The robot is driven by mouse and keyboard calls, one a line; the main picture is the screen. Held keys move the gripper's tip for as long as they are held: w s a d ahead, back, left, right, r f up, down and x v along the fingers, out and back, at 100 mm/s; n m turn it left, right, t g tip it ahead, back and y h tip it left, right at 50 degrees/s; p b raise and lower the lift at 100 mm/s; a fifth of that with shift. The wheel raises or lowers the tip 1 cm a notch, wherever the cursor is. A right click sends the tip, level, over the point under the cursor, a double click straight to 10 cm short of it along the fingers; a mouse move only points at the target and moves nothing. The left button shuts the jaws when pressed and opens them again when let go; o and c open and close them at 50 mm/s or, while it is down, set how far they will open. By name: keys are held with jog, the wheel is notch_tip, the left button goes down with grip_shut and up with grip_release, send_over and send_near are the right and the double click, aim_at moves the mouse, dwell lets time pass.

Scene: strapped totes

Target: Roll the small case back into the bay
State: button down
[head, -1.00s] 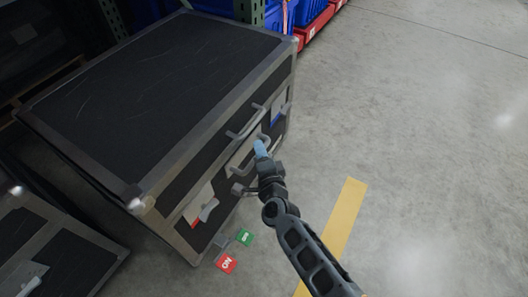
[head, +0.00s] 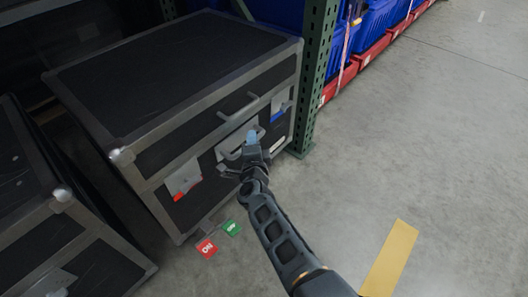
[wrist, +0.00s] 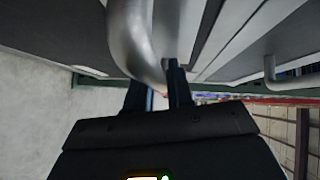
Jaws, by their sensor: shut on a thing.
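The black case (head: 180,75) with grey metal edges stands upright on the floor, its handled face toward me. My gripper (head: 250,138) is shut on the lower grey handle (head: 232,155) of that face. In the wrist view the curved handle bar (wrist: 133,45) passes by the two fingers (wrist: 160,88); their tips are partly hidden. A red ON pedal tag (head: 206,249) and a green OFF tag (head: 231,228) lie low at the case's front edge. The bay is behind the case, dark and mostly hidden.
A green perforated rack post (head: 316,75) stands close to the case's right side. A second black case (head: 35,205) is close on the left. Blue totes (head: 375,30) sit over red bins (head: 372,57) at the back right. Floor with a yellow stripe (head: 389,262) is clear to the right.

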jog(key=shift+w+a, duration=0.3)
jog(key=shift+a, duration=0.25)
jog(key=c, duration=1.1)
grip_release()
jog(key=s+r+p, duration=0.1)
jog(key=s+p, duration=0.4)
jog(key=s, duration=0.2)
jog(key=shift+s+d, duration=0.3)
jog(key=shift+d, duration=0.15)
